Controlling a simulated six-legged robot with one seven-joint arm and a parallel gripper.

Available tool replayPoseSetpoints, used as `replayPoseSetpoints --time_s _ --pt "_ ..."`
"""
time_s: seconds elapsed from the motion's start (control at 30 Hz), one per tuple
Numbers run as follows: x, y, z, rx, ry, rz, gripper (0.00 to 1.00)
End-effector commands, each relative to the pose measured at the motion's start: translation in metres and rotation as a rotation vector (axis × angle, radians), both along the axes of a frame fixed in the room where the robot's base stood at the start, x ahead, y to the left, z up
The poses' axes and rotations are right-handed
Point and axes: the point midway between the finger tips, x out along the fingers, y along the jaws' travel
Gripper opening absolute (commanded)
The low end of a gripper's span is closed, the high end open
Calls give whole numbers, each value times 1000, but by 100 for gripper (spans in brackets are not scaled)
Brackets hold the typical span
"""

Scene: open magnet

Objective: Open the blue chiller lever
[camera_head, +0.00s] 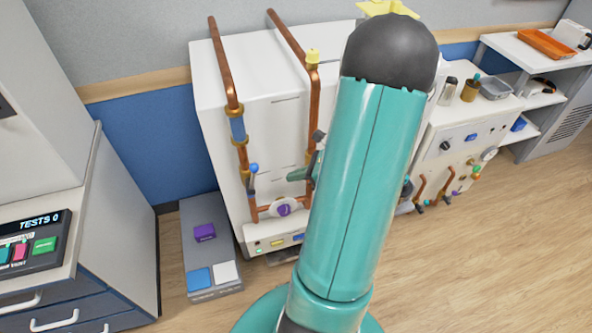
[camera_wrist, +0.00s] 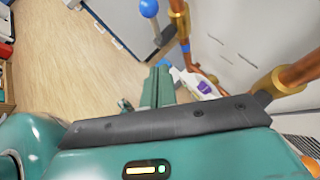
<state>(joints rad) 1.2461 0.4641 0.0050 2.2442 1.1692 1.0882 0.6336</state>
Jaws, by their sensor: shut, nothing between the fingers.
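The blue chiller lever has a blue ball knob (camera_head: 253,168) on a thin dark handle, beside the left copper pipe of the white cabinet. The handle stands roughly upright against the pipe. In the wrist view the blue knob (camera_wrist: 148,8) is at the top edge, ahead of my fingers. My gripper (camera_head: 291,176) is to the right of the lever in the head view, apart from it, with its fingertips pointing left. In the wrist view my gripper (camera_wrist: 160,72) is shut and empty, just below the knob in the picture. My arm hides part of the cabinet.
Copper pipes (camera_head: 226,65) run down the white cabinet (camera_head: 262,112). A purple-centred round valve (camera_head: 284,207) sits low on it. A grey floor box (camera_head: 210,245) with coloured squares stands at left. A drawer unit (camera_head: 110,235) is farther left. Wooden floor (camera_head: 480,260) is clear at right.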

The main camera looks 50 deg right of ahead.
Motion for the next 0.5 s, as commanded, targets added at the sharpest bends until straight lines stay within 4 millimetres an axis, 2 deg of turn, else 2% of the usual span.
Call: replayPoseSetpoints --time_s 0.3,0.5 --pt "46 25 -37 3 2 3 0" --pt "75 34 -31 -2 -1 3 0"
